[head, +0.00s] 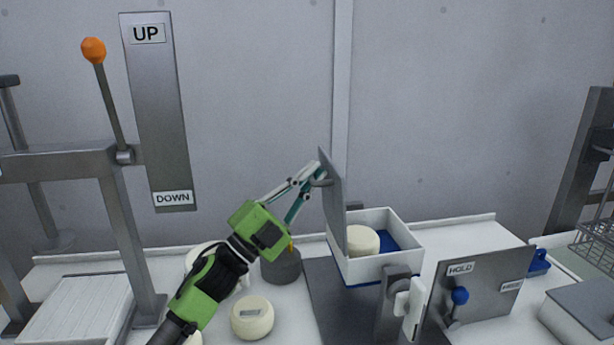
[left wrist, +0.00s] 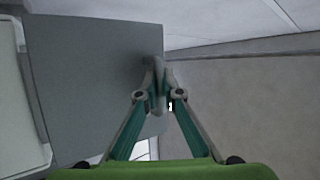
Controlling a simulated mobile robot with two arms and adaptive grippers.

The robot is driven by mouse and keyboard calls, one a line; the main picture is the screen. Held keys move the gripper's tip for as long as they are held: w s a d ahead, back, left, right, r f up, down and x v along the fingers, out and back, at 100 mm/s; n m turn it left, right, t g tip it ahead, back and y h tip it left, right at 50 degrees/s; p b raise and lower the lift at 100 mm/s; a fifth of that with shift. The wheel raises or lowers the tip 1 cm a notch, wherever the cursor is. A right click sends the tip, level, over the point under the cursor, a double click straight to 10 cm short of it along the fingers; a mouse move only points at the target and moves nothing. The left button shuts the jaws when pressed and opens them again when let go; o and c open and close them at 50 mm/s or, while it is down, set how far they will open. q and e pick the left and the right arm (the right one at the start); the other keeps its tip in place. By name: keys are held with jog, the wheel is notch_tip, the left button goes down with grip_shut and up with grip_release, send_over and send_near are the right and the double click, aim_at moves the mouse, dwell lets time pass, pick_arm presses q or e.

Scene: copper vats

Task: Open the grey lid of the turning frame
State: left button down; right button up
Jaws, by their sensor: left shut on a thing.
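The grey lid (head: 334,203) of the turning frame stands about upright at the left side of the white box (head: 376,268), so the box is open at the top. A white cheese (head: 362,241) and a blue inner surface show inside it. My left gripper (head: 319,178) is shut on the lid's handle, on the lid's left face. In the left wrist view the lid (left wrist: 85,85) fills the left half as a grey plate, and the fingers (left wrist: 160,90) close around the handle at its edge. My right gripper is not in view.
A panel marked HOLD with a blue knob (head: 460,296) stands right of the box. Left are a lever with an orange knob (head: 93,50) and an UP/DOWN plate (head: 158,110). A cheese (head: 251,318) and a dark grey cylinder (head: 281,265) are near my left arm.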

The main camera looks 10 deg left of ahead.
pick_arm(q)
jog(key=shift+f, duration=0.1)
jog(key=c, duration=2.4)
grip_release()
jog(key=shift+d, duration=0.1)
jog(key=shift+c, duration=0.2)
jog(key=v, duration=1.2)
